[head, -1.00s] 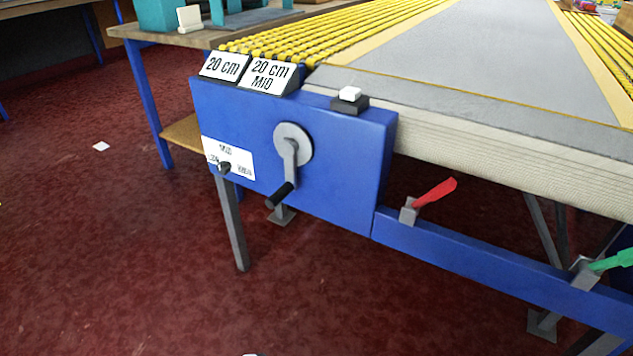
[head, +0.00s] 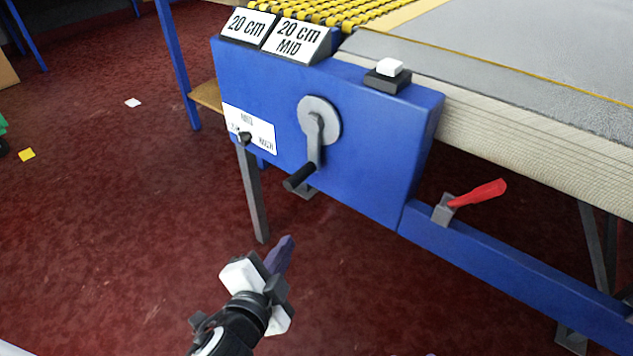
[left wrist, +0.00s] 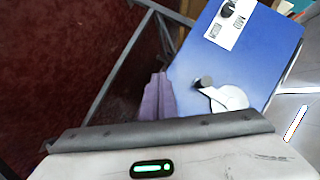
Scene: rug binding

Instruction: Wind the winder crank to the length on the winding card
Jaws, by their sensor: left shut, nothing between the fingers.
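The winder crank (head: 315,138) is a grey disc and arm on the front of a blue panel. Its arm hangs down to a black handle (head: 299,177) that juts out toward the lower left. Two cards read "20 cm" (head: 247,24) and "20 cm MID" (head: 296,39) on top of the panel. My left gripper (head: 286,243) is shut and empty, below and in front of the handle and apart from it. In the left wrist view its purple fingers (left wrist: 158,97) lie together, left of the crank handle (left wrist: 203,82). My right gripper is not in view.
A white button on a black block (head: 388,75) sits on the panel's top right. A small knob (head: 244,137) sits on a white label at the panel's left. A red lever (head: 478,193) stands on the blue rail. The red floor before the panel is clear.

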